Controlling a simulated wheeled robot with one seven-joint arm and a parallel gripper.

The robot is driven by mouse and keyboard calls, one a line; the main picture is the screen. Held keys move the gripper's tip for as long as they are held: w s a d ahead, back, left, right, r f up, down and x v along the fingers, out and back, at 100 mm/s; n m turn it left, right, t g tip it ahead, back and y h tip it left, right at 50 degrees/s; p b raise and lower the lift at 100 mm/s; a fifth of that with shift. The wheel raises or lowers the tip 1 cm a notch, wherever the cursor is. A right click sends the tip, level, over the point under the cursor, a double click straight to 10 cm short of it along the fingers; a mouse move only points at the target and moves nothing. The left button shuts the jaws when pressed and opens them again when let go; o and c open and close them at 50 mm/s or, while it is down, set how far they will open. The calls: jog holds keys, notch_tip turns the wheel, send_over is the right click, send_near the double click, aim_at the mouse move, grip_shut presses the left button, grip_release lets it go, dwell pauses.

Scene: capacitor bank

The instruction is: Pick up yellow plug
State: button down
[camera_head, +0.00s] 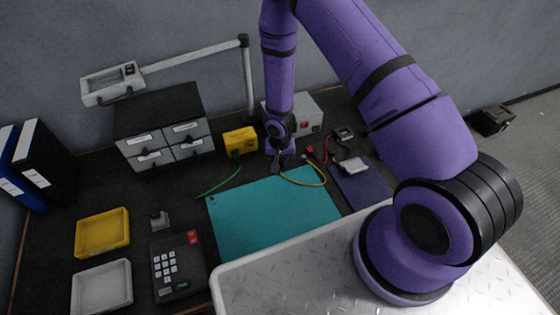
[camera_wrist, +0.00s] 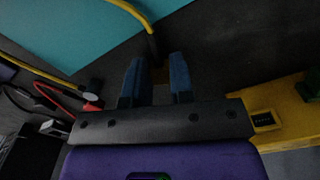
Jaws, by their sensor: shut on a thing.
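My gripper (camera_head: 281,160) points down just behind the back edge of the teal mat (camera_head: 270,215). A black sleeve at the plug leads into the yellow cable (camera_wrist: 129,8). The yellow cable (camera_head: 316,184) also shows in the head view, curving over the mat's back right corner. The plug itself is hidden by my gripper in the head view. I cannot tell whether it touches the table.
A yellow box (camera_head: 240,141) stands left of my gripper, with a green cable (camera_head: 220,183) in front. A grey box (camera_head: 308,112) stands behind. A red plug (camera_head: 309,150) lies to the right. A lamp (camera_head: 110,83) overhangs drawers (camera_head: 167,145) at the left.

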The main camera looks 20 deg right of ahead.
aim_at(280, 162)
jog(key=shift+r, duration=1.85)
jog(key=s+a, duration=0.1)
jog(key=s, duration=0.4)
jog(key=s+a, duration=0.1)
jog(key=s, duration=0.4)
jog(key=s+a+r, duration=0.1)
jog(key=s, duration=0.4)
jog(key=shift+s+a+r, duration=0.1)
jog(key=shift+s, duration=0.25)
